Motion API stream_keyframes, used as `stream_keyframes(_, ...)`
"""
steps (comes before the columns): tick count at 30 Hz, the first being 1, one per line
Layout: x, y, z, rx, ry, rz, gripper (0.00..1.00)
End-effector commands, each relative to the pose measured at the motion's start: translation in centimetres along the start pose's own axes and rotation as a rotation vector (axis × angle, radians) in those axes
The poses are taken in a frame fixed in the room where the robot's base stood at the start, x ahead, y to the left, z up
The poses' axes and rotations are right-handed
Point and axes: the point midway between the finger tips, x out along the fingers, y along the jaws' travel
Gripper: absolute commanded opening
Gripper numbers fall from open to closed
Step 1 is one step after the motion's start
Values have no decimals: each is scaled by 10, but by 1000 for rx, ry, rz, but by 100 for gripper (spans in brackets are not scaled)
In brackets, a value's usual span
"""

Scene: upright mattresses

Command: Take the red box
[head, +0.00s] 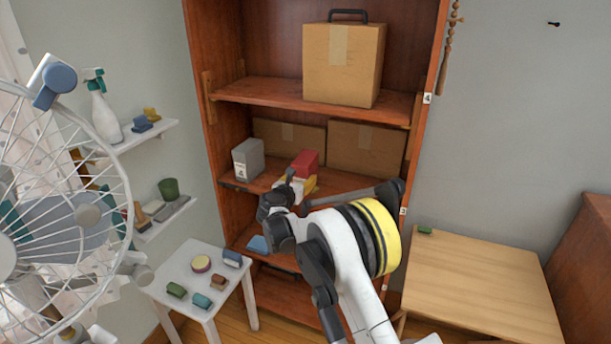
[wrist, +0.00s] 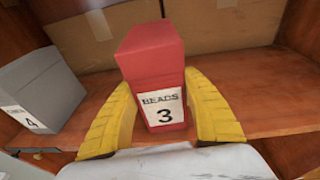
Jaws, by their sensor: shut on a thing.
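The red box (head: 306,162) stands upright on the middle shelf of the wooden bookcase in the head view. In the wrist view the red box (wrist: 152,62) carries a white label reading "BEADS 3". My gripper (wrist: 162,110) has its yellow fingers on either side of the box's lower part, shut on it. In the head view my gripper (head: 299,182) reaches into the shelf, and its fingers are partly hidden by the wrist. The box's base is hidden, so I cannot tell whether it touches the shelf.
A grey box (head: 248,160) labelled 4 stands left of the red box, also in the wrist view (wrist: 42,92). Cardboard boxes (head: 364,149) stand behind. The bookcase's side walls and the shelf above bound the space. A fan (head: 60,215) is at left and a low table (head: 480,285) at right.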

Motion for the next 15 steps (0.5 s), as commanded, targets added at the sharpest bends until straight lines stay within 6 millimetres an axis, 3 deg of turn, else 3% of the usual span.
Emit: stream_keyframes(15,-5,0,22,-1,0,0,17)
